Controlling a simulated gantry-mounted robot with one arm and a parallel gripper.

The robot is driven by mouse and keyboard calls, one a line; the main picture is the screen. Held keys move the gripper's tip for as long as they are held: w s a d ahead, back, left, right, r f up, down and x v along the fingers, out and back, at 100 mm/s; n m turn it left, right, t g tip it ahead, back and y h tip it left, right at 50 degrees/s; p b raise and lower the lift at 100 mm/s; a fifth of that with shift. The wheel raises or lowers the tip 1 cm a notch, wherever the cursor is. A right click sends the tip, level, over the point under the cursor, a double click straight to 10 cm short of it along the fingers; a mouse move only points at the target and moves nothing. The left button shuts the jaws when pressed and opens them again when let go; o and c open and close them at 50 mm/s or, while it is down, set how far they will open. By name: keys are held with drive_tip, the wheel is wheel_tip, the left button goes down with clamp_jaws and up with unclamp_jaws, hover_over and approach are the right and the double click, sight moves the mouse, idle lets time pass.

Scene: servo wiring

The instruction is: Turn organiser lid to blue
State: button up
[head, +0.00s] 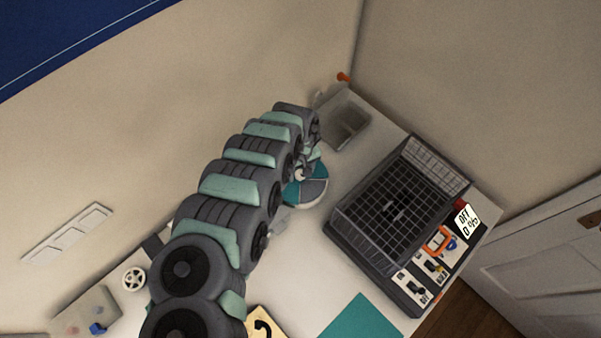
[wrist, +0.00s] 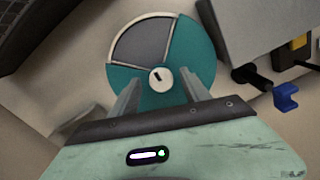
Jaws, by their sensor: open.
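The round organiser (head: 313,192) stands on the table below the end of my arm, partly hidden by it in the head view. The wrist view shows its teal lid (wrist: 190,50) from above, with a dark grey wedge (wrist: 140,42) at the upper left. A pale round knob (wrist: 161,79) with a dark slot sits at the lid's centre. My gripper (wrist: 162,88) is open, with one finger on each side of the knob and a gap to it on both sides. I cannot tell how high the fingertips are above the lid. No blue section of the lid shows.
A dark grid-bottomed machine (head: 338,222) with switches and a display reading OFF stands right of the organiser. A clear bin (head: 345,128) is behind. A grey box (wrist: 255,30) and a blue clip (wrist: 286,97) are at the right in the wrist view. A teal mat (head: 362,318) lies in front.

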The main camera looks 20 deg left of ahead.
drive_tip(key=shift+f, duration=0.75)
drive_tip(key=shift+c, duration=0.4)
clamp_jaws()
idle(0.6)
